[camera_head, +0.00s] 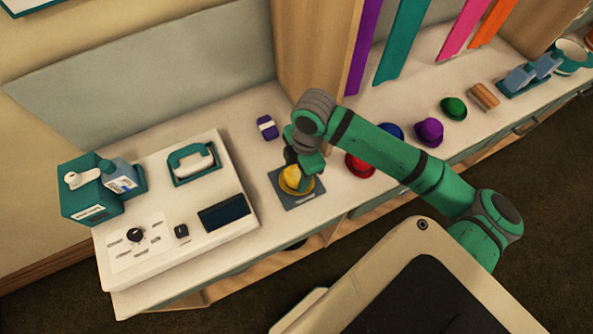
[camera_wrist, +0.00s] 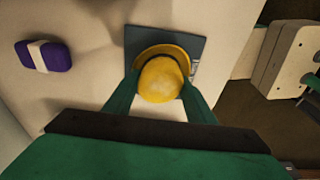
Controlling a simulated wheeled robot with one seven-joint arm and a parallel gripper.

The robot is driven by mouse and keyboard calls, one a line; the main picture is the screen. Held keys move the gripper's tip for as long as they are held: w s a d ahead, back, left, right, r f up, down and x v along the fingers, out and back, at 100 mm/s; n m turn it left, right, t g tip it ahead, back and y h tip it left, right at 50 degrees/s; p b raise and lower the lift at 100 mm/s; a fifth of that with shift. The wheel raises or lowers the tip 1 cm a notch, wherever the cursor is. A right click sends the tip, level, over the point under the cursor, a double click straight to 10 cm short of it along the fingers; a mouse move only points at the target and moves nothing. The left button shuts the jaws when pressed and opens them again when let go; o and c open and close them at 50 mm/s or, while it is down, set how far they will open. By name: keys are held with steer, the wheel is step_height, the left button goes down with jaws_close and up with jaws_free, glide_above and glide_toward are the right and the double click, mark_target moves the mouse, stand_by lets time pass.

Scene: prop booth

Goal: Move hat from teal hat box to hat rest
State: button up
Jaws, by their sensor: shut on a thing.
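A yellow hat (camera_head: 296,179) is between the fingers of my gripper (camera_head: 302,174), over a flat grey-blue square pad (camera_head: 290,203) that may be the hat rest. In the wrist view, both fingers press on the sides of the yellow hat (camera_wrist: 160,78), with its brim toward the pad (camera_wrist: 134,36). I cannot tell whether the hat touches the pad or hangs just above it. A teal box (camera_head: 88,205) with a white label stands at the far left; I cannot tell whether it is the hat box.
A red hat (camera_head: 359,165) is close right of my gripper; blue, purple (camera_head: 429,132) and green (camera_head: 453,108) hats stand further right. A purple block with a white band (camera_head: 266,127) lies behind. A white console (camera_head: 180,225) is left. The counter's front edge is near the pad.

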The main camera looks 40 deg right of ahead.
steer(key=o, duration=1.1)
step_height(320, 180, up, 11)
steer(key=d, duration=0.1)
steer(key=shift+s+d+f, duration=0.15)
steer(key=shift+d+f, duration=0.05)
steer(key=shift+d, duration=0.15)
